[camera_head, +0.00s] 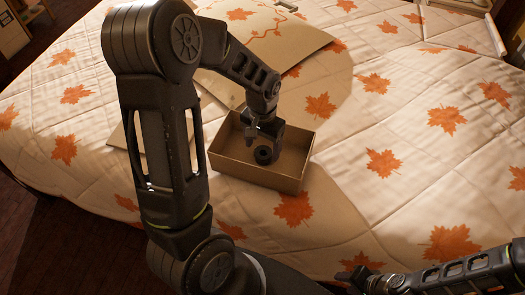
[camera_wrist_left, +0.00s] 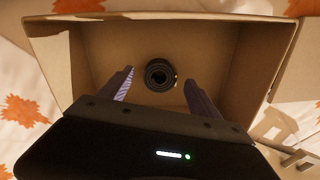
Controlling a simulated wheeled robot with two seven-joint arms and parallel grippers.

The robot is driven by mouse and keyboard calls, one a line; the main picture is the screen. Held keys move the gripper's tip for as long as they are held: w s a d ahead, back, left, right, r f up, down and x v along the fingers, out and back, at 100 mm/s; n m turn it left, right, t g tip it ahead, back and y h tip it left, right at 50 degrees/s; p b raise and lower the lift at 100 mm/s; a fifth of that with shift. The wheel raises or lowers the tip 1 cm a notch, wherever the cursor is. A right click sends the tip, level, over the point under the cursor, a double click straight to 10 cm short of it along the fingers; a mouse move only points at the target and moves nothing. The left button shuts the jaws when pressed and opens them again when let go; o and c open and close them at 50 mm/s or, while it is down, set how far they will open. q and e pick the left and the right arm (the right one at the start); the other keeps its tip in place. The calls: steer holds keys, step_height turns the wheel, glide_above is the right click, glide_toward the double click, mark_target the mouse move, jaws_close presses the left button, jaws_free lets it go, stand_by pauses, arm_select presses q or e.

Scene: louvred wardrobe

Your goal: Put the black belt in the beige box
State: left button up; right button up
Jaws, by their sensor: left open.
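The beige box (camera_head: 258,178) is open-topped and sits on the bed near the middle of the head view. It fills most of the left wrist view (camera_wrist_left: 222,62). The black belt (camera_head: 264,155) is rolled into a coil and lies inside the box, seen as a dark spiral (camera_wrist_left: 160,75) in the left wrist view. My left gripper (camera_wrist_left: 158,86) is open above the box, its two fingers apart on either side of the coil with gaps showing. In the head view my left gripper (camera_head: 262,136) partly hides the box interior. My right gripper (camera_head: 352,276) is at the bottom edge, its fingers unclear.
The bed (camera_head: 400,120) has a white quilt with orange maple leaves. A large beige sheet (camera_head: 262,40) with a red line drawing lies behind the box. A flat beige piece (camera_head: 124,138) lies left of the box. The quilt right of the box is clear.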

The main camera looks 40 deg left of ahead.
mark_target(262, 154)
arm_select(q)
step_height(262, 154, up, 9)
steer(key=shift+f, duration=0.2)
stand_by(0.6)
